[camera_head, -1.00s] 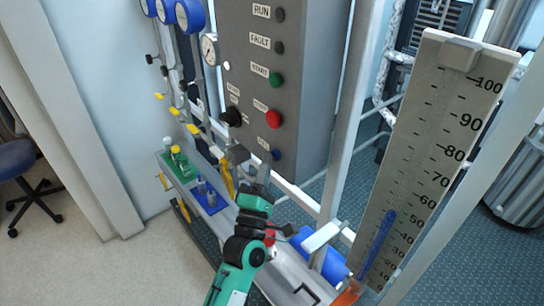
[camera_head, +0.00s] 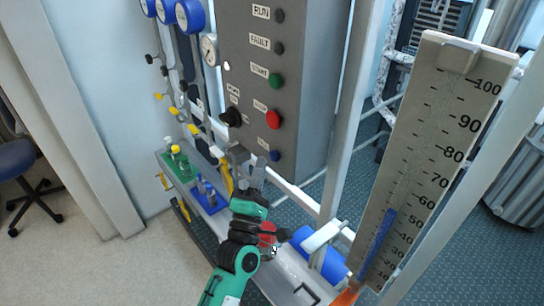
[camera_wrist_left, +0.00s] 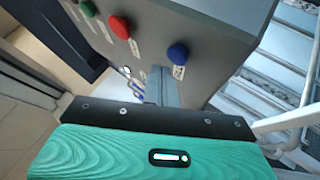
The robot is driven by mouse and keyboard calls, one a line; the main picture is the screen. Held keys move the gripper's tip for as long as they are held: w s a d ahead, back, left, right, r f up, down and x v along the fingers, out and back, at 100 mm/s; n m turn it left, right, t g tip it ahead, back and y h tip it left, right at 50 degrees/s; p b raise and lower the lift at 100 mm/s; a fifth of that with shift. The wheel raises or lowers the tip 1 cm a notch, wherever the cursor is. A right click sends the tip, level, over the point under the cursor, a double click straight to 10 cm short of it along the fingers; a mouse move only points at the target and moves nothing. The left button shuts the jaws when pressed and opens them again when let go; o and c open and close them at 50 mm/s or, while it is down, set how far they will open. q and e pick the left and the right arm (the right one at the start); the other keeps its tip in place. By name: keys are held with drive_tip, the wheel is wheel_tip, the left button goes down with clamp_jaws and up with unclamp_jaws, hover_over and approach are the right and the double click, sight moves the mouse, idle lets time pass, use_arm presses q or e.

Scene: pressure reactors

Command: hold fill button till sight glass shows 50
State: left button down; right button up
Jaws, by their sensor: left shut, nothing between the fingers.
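The blue button (camera_head: 275,156) is the lowest on the grey control box; its label is too small to read surely in the head view. It also shows uncovered in the wrist view (camera_wrist_left: 178,53). My left gripper (camera_head: 257,170) is shut and empty, just below and left of this button, apart from it; its fingers (camera_wrist_left: 160,80) also show in the wrist view. The sight glass (camera_head: 420,150) stands at the right with a printed scale. Its blue column (camera_head: 380,238) tops out at about the 50 mark. My right gripper is not in view.
Above the blue button sit a red button (camera_head: 273,119), a green button (camera_head: 275,81) and a black knob (camera_head: 231,118). A metal frame post (camera_head: 342,130) stands between box and sight glass. Small bottles stand in green and blue trays (camera_head: 213,208) at the left.

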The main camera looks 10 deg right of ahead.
use_arm(q)
drive_tip(key=s+a, duration=0.2)
drive_tip(key=a, duration=0.2)
drive_tip(key=shift+s+a+p, duration=0.1)
drive_tip(key=shift+s+p, duration=0.25)
drive_tip(key=shift+s, duration=0.05)
